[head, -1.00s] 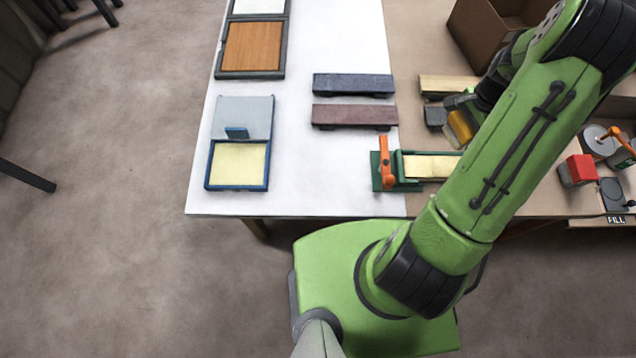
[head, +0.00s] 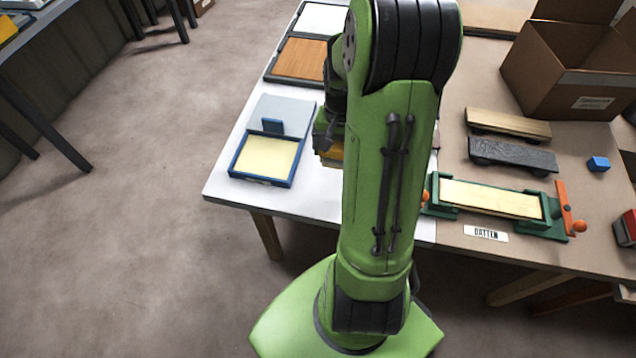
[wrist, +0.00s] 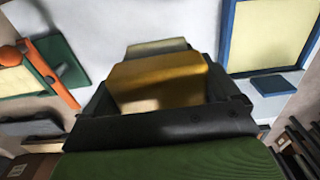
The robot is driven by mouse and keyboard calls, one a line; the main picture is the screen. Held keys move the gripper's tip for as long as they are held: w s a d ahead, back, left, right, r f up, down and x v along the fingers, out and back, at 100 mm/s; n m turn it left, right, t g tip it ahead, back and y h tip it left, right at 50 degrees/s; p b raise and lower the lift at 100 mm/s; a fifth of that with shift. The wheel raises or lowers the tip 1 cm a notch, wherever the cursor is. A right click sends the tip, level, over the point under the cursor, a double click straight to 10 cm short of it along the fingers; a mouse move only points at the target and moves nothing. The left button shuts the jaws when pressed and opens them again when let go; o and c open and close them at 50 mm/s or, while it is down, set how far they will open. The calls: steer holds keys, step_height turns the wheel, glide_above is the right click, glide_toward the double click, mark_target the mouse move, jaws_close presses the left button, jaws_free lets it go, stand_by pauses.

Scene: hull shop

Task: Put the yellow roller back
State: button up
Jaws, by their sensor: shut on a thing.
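The yellow roller (wrist: 160,82) sits between the dark fingers of my gripper in the wrist view. My gripper (head: 330,135) is shut on it and hangs over the white table (head: 222,180), to the right of a blue-framed tray. A small patch of yellow (head: 337,152) shows beneath it in the head view, mostly covered by my arm. The blue-framed tray (head: 237,165) has a cream pad and an open pale lid (head: 285,105) behind it; its frame also shows in the wrist view (wrist: 228,40). I cannot tell how far the roller is above the table.
A green clamp frame (head: 440,207) with orange levers holds a pale board near a "BATTEN" label (head: 486,233). A pale block (head: 508,123), a dark block (head: 512,157), a blue cube (head: 598,163) and a cardboard box (head: 565,95) stand on the tan bench. My arm hides the middle.

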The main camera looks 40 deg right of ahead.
step_height(320, 180, down, 9)
steer(key=b, duration=0.2)
steer(key=shift+d+b, duration=0.1)
steer(key=shift+b, duration=0.25)
steer(key=shift+r, duration=0.1)
steer(key=o, duration=1.5)
steer(key=shift+f, duration=0.2)
steer(key=shift+o, duration=0.2)
step_height(320, 180, up, 12)
steer(key=p, duration=0.4)
steer(key=shift+r, duration=0.25)
steer(key=a+r+n+t+h, duration=0.1)
steer(key=a+r+n, duration=0.2)
steer(key=a+r, duration=0.4)
steer(key=s+a+r+n+t+y, duration=0.1)
steer(key=s+a+r+n+t, duration=0.3)
steer(key=s+a, duration=0.7)
step_height(320, 180, up, 3)
steer(key=a+n, duration=0.2)
steer(key=n, duration=0.1)
steer(key=shift+t, duration=0.3)
